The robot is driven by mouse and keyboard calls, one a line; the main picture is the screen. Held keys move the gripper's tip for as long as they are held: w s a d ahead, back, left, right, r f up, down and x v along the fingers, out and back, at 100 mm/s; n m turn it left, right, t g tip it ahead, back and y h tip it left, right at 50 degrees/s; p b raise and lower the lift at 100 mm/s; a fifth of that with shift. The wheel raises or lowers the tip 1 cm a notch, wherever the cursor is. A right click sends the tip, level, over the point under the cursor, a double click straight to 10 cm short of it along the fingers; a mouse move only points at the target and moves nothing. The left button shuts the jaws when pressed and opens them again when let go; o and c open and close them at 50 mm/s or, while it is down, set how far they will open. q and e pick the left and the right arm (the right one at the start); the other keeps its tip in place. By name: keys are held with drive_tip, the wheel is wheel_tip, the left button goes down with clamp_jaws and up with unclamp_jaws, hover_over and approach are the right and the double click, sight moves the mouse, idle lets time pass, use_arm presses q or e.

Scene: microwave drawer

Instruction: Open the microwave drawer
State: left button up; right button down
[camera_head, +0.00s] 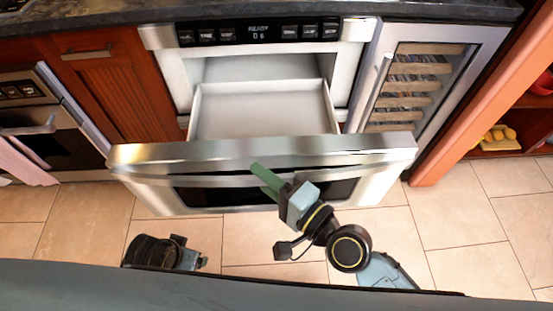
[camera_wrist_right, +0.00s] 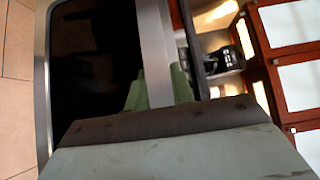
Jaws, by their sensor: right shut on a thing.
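The microwave drawer (camera_head: 262,153) is pulled out from its housing, and its pale, empty-looking inside (camera_head: 262,108) shows from above. Its steel front has a dark window. My right gripper (camera_head: 262,172) has green fingers at the drawer's front. In the right wrist view, the green fingers (camera_wrist_right: 158,92) are on either side of a steel bar, the drawer handle (camera_wrist_right: 154,50), and are shut on it. In the head view the fingertips hide the grip itself. At the lower left of the head view, part of my left arm shows, but its gripper fingers cannot be made out.
A control panel (camera_head: 258,32) sits above the drawer. A wine cooler (camera_head: 420,85) stands to the right and a wooden cabinet (camera_head: 100,80) to the left. An oven (camera_head: 40,125) is at far left. Tiled floor (camera_head: 460,220) is clear at the right.

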use_arm(q)
drive_tip(key=shift+w+d+f, duration=0.1)
use_arm(e)
drive_tip(key=shift+s, duration=0.45)
drive_tip(key=c, duration=1.2)
unclamp_jaws()
drive_tip(key=shift+d, duration=0.1)
use_arm(q)
wheel_tip(320, 180, up, 6)
drive_tip(key=d+b, duration=0.2)
drive_tip(key=shift+h, duration=0.3)
use_arm(e)
drive_tip(key=v, duration=1.3)
drive_tip(key=shift+s+d, duration=0.15)
use_arm(q)
drive_tip(key=shift+d, duration=0.1)
